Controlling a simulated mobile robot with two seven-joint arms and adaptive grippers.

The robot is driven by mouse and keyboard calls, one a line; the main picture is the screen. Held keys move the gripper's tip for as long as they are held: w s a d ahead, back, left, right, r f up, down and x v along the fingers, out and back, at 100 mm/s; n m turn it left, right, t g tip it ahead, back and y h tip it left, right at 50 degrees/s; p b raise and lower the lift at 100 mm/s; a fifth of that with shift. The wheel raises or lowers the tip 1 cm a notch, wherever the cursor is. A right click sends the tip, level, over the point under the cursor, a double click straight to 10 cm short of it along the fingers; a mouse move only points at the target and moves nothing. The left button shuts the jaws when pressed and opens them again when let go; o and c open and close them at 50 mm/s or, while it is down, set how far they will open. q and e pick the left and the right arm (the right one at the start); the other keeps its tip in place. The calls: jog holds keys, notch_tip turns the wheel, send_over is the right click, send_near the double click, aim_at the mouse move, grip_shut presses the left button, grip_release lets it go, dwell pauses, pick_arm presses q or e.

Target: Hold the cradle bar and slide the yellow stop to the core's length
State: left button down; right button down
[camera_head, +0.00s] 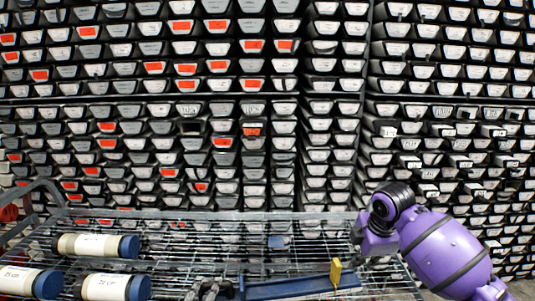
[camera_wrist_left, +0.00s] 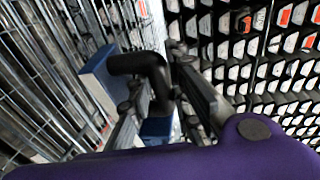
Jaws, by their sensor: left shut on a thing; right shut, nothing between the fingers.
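The blue cradle bar (camera_head: 290,289) lies along the front of the wire rack, near the bottom edge of the head view. The yellow stop (camera_head: 336,272) stands upright on it towards its right end. My left gripper (camera_head: 212,290) is at the bar's left end. In the left wrist view its dark fingers (camera_wrist_left: 160,95) are shut on a black bent handle (camera_wrist_left: 140,64) beside a blue block. My right gripper (camera_head: 358,234) is shut and empty above the rack's right side, up and right of the yellow stop. Its fingertips are hard to make out.
White cores with blue ends lie at left: one behind (camera_head: 92,245), two in front (camera_head: 25,281) (camera_head: 108,287), with small length labels. The wire rack (camera_head: 200,255) is otherwise largely clear. Shelves of labelled trays (camera_head: 225,140) fill the background.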

pick_arm(q)
jog(key=shift+a, duration=0.1)
jog(key=c, duration=1.5)
grip_release()
jog(key=shift+c, duration=0.2)
jog(key=s, duration=0.4)
jog(key=s+r, duration=0.1)
jog(key=s, duration=0.3)
jog(key=s+r, duration=0.1)
jog(key=s, duration=0.3)
jog(key=shift+a+r, duration=0.15)
jog(key=shift+a, duration=0.1)
jog(key=shift+w, duration=0.1)
